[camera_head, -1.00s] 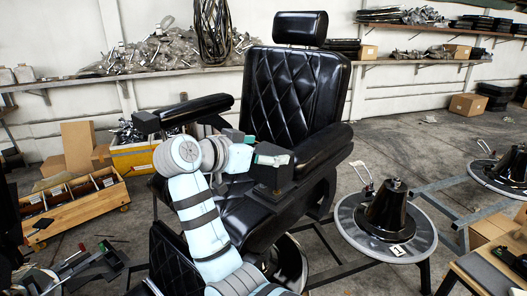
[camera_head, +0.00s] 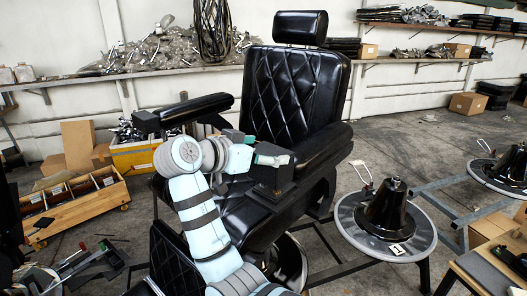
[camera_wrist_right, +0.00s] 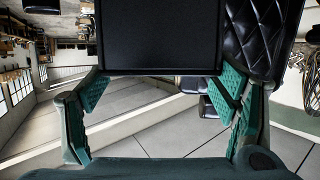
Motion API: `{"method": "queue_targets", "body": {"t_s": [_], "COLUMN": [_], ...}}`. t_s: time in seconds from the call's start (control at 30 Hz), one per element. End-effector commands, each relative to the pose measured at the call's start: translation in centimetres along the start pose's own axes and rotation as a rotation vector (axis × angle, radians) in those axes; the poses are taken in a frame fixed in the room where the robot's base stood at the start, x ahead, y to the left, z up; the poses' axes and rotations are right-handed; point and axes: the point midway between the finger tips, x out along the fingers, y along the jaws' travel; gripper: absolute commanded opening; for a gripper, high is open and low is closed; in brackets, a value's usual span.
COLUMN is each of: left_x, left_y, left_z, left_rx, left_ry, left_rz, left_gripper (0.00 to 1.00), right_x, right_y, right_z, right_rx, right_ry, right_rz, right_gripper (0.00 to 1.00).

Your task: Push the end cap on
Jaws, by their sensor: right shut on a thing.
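The end cap (camera_head: 271,176) is a black block at the front end of the chair's right-hand armrest (camera_head: 322,147) in the head view. My right gripper (camera_head: 262,150) is shut on it. In the wrist view, the cap (camera_wrist_right: 160,38) shows as a dark box between the green finger pads of my right gripper (camera_wrist_right: 162,78). The head view does not show clearly whether any gap is left between cap and armrest. My left gripper is not in view.
The black chair's quilted backrest (camera_head: 292,95) stands behind my right gripper. A round base with a black cone (camera_head: 387,207) stands to the right. A wooden crate (camera_head: 80,208) and a yellow bin (camera_head: 133,157) are at the left. Floor is free at the back right.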

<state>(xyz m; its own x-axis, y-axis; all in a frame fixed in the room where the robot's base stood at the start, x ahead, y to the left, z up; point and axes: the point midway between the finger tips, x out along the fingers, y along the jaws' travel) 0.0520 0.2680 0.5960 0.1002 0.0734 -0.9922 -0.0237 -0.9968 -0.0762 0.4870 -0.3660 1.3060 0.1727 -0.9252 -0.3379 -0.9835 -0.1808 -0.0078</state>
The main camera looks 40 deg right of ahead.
Motion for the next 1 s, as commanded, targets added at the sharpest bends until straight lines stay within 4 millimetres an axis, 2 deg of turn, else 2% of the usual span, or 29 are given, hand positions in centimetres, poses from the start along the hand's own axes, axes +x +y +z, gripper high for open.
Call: {"method": "queue_targets", "body": {"t_s": [1.0], "left_x": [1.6], "left_y": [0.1], "left_z": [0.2], "left_rx": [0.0], "left_ry": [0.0], "left_rz": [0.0], "left_gripper": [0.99], "right_x": [0.8], "right_y": [0.0], "right_z": [2.2], "right_rx": [0.001], "right_ry": [0.001], "right_rz": [0.0], "right_gripper": [0.46]}}
